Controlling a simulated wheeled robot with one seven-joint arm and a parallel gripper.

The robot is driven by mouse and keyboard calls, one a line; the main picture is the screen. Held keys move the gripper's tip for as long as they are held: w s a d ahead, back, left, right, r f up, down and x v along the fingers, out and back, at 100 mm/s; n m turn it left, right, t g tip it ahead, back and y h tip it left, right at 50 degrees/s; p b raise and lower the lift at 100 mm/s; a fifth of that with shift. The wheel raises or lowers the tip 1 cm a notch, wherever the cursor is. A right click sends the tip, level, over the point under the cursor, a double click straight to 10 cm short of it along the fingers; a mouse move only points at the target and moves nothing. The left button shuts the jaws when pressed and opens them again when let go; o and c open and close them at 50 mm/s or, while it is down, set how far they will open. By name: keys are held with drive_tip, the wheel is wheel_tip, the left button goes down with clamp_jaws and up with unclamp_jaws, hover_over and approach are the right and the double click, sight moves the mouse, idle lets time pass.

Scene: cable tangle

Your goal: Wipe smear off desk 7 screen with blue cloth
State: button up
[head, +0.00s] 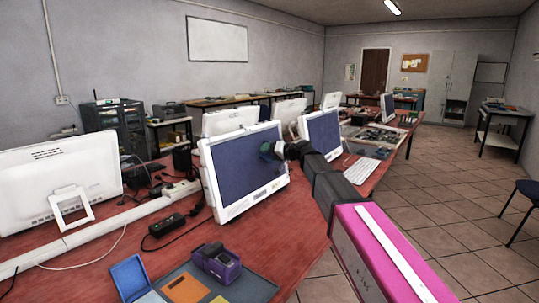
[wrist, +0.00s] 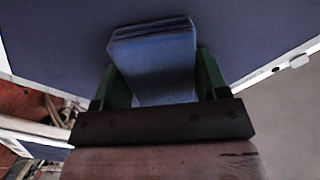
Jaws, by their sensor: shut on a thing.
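My gripper (head: 268,150) is in front of the nearest white-framed screen (head: 236,178), at the upper right part of its dark blue face. In the wrist view my gripper (wrist: 158,75) has its green fingers shut on a folded blue cloth (wrist: 155,68). The cloth's far end is at or very near the screen (wrist: 65,40); I cannot tell whether it touches. In the head view the cloth is hard to make out beside the fingers. No smear shows on the visible screen face; part of it is behind my gripper. No desk number is readable.
A second screen (head: 321,134) and a white keyboard (head: 360,170) stand behind on the red desk (head: 160,262). A purple device (head: 217,262) and a black adapter (head: 166,224) with cables lie in front.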

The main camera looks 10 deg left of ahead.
drive_tip(key=shift+w+d+r, duration=0.15)
drive_tip(key=shift+w+r, duration=0.05)
drive_tip(key=shift+w, duration=0.3)
drive_tip(key=shift+w+d+r, duration=0.15)
drive_tip(key=shift+w+d, duration=0.05)
drive_tip(key=shift+w, duration=0.3)
drive_tip(key=shift+w+d+r, duration=0.15)
drive_tip(key=shift+w+r, duration=0.05)
drive_tip(key=shift+w, duration=0.3)
drive_tip(key=shift+s, duration=0.15)
drive_tip(key=shift+s+a+f, duration=0.2)
drive_tip(key=shift+s, duration=0.35)
drive_tip(key=shift+s+a+f, duration=0.25)
drive_tip(key=shift+s, duration=0.3)
drive_tip(key=shift+s+a+f, duration=0.2)
drive_tip(key=shift+s, duration=0.35)
drive_tip(key=v, duration=0.6)
drive_tip(key=shift+v, duration=1.5)
